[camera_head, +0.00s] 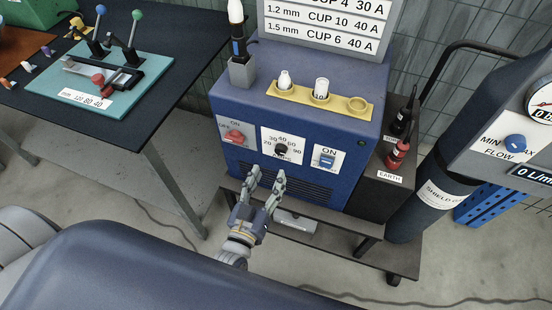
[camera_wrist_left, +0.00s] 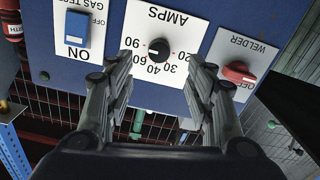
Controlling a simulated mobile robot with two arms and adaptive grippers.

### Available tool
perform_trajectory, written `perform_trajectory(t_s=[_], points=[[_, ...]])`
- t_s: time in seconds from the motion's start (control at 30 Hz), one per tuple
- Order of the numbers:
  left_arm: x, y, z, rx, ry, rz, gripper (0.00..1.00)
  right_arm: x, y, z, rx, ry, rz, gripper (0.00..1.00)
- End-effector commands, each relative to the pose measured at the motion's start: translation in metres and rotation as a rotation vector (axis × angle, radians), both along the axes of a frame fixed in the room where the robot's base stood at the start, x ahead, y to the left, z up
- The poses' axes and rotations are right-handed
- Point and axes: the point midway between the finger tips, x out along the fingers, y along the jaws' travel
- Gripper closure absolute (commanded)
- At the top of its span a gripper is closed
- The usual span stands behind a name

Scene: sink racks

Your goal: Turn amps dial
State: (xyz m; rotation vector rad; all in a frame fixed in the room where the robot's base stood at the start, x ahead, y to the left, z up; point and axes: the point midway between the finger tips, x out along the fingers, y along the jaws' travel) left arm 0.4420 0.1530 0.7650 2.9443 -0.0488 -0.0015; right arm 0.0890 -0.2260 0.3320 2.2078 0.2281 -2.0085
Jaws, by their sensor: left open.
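The amps dial is a small round black knob (camera_head: 281,149) on a white plate with numbers from 20 to 90, on the front of the blue welder (camera_head: 305,95). In the left wrist view the dial (camera_wrist_left: 159,50) appears upside down, with a pale mark on its left side, towards the 90. My left gripper (camera_head: 267,178) is open and empty, just in front of and below the dial. In the wrist view its fingers (camera_wrist_left: 161,66) stand apart on either side of the dial, with no visible contact. My right gripper is not in view.
A red welder switch (camera_head: 235,136) is left of the dial, and a blue gas test switch (camera_head: 327,157) right of it. Red and black connectors (camera_head: 397,153) stick out at the right. A gas cylinder (camera_head: 436,193) stands beyond. A dark bench (camera_head: 160,105) is at left.

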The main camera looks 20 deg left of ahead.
Motion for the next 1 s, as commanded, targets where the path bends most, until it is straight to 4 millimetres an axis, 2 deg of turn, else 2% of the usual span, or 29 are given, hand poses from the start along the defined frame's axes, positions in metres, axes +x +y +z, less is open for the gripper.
perform_trajectory(t_s=[0.1,0.33,0.5,0.8,0.87,1.0], points=[[0.025,-0.001,0.002,-0.001,-0.002,0.0,0.51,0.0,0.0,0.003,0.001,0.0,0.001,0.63],[0.059,-0.002,0.0,0.0,0.001,-0.001,0.51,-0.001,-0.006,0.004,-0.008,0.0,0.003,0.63],[0.071,-0.003,0.0,0.0,0.002,-0.001,0.51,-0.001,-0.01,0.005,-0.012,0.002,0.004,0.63],[0.072,-0.003,-0.001,0.0,0.002,-0.001,0.51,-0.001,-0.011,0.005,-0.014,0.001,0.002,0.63],[0.072,-0.003,-0.001,0.0,0.002,-0.001,0.62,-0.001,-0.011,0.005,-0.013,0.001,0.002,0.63],[0.072,-0.003,-0.001,0.0,0.002,-0.001,0.94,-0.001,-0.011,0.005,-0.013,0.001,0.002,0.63]])
